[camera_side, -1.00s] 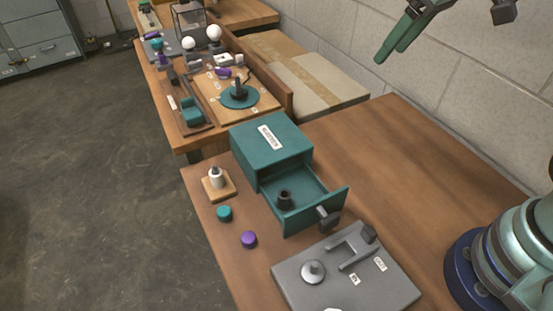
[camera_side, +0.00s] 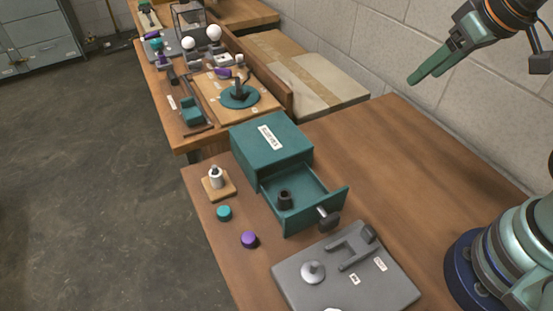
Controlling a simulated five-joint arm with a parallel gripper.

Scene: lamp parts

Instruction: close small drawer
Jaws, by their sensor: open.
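A teal cabinet (camera_side: 272,146) with a white label on top stands on the wooden table. Its small drawer (camera_side: 305,215) is pulled out toward the lower right, and its interior shows. A dark cylindrical part (camera_side: 285,199) stands inside the drawer. A dark knob (camera_side: 328,217) sticks out from the drawer front. My gripper (camera_side: 414,79), with green fingers, is open and empty. It is up at the right, in front of the wall, well apart from the drawer and its knob.
A grey plate (camera_side: 345,276) with a fixture lies close below the drawer front. A teal cap (camera_side: 224,213), a purple cap (camera_side: 249,239) and a wooden block with a white part (camera_side: 216,183) lie left of the drawer. The table right of the cabinet is clear.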

